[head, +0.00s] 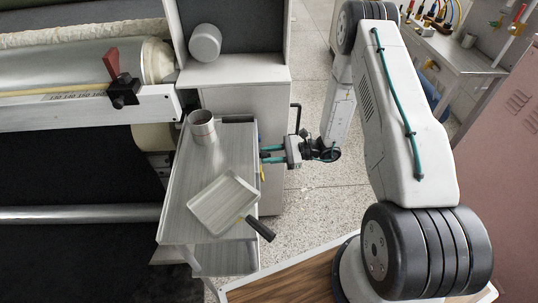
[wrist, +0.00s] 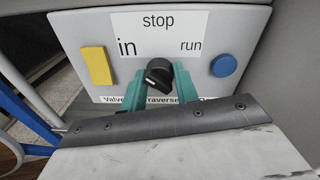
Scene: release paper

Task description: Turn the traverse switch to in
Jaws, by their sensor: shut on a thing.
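The traverse switch is a black round knob (wrist: 158,72) on a pale grey panel (wrist: 245,30) in the wrist view. A white label (wrist: 160,38) above it reads "stop" at the top, "in" at the left and "run" at the right. The teal fingers of my gripper (wrist: 159,86) stand on both sides of the knob and are shut on it. I cannot tell for sure which word the knob points to. In the head view my gripper (head: 264,155) reaches left to the cabinet side, and the switch is hidden there.
A yellow square (wrist: 97,66) and a blue round button (wrist: 223,65) flank the switch. In the head view a trolley (head: 180,215) with a metal cup (head: 202,127) and a dustpan-like tray (head: 223,203) stands left of my gripper.

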